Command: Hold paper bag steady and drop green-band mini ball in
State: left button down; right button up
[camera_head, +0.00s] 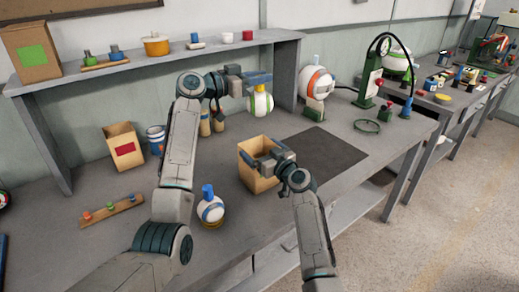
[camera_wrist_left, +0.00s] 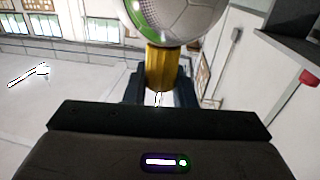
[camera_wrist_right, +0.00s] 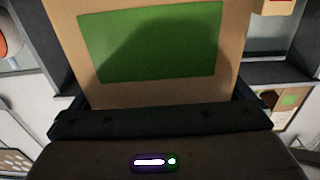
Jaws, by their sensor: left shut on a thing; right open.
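The green-band mini ball (camera_head: 259,103) is white with a green band and a yellow knob (camera_wrist_left: 162,70) on it. My left gripper (camera_head: 260,82) is shut on that knob, with the ball hanging below it in the head view, higher in the picture than the bag. The open-topped brown paper bag (camera_head: 256,180) stands upright on the table at the left edge of the dark mat. My right gripper (camera_head: 272,163) is open at the bag, its fingers at either side of it. The right wrist view shows the bag's green label (camera_wrist_right: 150,40) close up. The bag's inside is mostly hidden.
A blue-band ball (camera_head: 210,211) sits in front. An orange-band ball (camera_head: 316,80) and green press (camera_head: 372,75) stand behind. The dark mat (camera_head: 325,152) is bare.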

jog(key=shift+w+a, duration=0.35)
jog(key=shift+w, duration=0.15)
jog(key=c, duration=0.6)
pick_arm(q)
notch_tip(320, 180, down, 13)
dwell(1.1)
jog(key=c, duration=1.1)
grip_release()
